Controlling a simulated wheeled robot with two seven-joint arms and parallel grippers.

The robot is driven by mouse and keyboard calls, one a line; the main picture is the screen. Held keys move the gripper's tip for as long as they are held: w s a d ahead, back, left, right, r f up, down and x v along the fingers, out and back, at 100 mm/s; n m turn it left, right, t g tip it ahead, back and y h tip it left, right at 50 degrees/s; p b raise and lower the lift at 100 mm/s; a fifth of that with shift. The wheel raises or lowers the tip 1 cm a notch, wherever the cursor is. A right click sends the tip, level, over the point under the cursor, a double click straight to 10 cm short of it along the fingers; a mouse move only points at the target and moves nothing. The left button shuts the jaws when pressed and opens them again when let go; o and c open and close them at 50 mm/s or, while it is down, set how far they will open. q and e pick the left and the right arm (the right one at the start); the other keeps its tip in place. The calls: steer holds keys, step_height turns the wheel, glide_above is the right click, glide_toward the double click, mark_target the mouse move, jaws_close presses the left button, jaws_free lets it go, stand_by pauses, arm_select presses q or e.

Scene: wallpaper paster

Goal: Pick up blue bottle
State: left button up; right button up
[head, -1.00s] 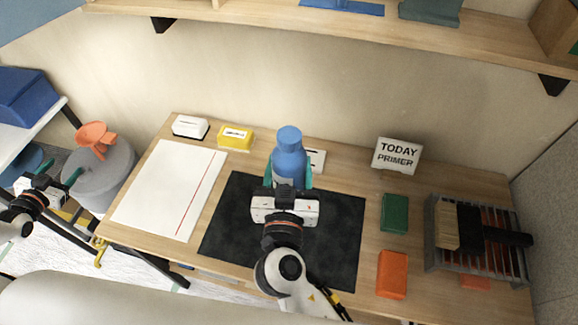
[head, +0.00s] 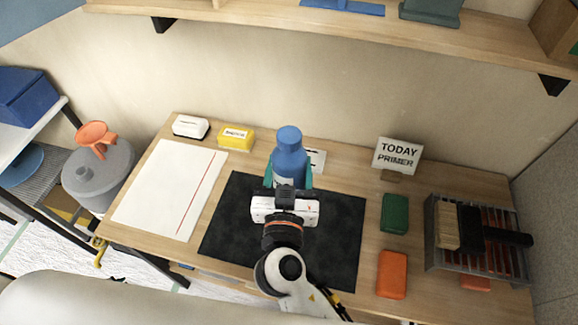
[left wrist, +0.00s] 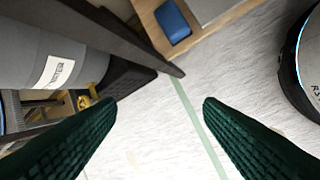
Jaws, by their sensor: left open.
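The blue bottle (head: 289,152) stands upright at the back middle of the desk, behind the black mat (head: 340,225). Its lower part is hidden by my right gripper (head: 289,178). The teal fingers of that gripper lie on both sides of the bottle's body, close against it. I cannot tell whether they press on it. My left gripper (left wrist: 160,105) shows only in the left wrist view. Its green fingers are wide apart and empty, over the pale floor away from the bottle.
White paper (head: 165,190), a white box (head: 190,127) and a yellow box (head: 236,138) lie left. A "TODAY PRIMER" sign (head: 397,155), green block (head: 395,213), orange block (head: 392,273) and rack with brush (head: 480,240) are right. A shelf (head: 330,30) overhangs the back.

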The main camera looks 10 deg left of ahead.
arm_select(q)
steer(key=s+d+f+n+g, duration=0.1)
steer(key=s+d+f, duration=0.2)
steer(key=s+d, duration=0.3)
steer(key=s+d+f+n+g+h, duration=0.1)
steer(key=s+d+f+g, duration=0.1)
steer(key=s+d+f, duration=0.45)
steer(key=s+d+f+n+g, duration=0.1)
steer(key=s+d, duration=0.3)
steer(key=d, duration=0.4)
arm_select(e)
steer(key=shift+r, duration=0.1)
arm_select(q)
steer(key=w+d+n+h, duration=0.1)
steer(key=w+d, duration=0.4)
steer(key=d, duration=0.4)
steer(key=shift+d+n, duration=0.3)
arm_select(e)
steer(key=s+d, duration=0.2)
steer(key=d, duration=1)
steer(key=s+d+f+m+h, duration=0.1)
steer(key=s+d, duration=0.1)
steer(key=d, duration=1.1)
steer(key=shift+d+h, duration=0.15)
steer(key=shift+h, duration=0.15)
steer(key=shift+s, duration=0.1)
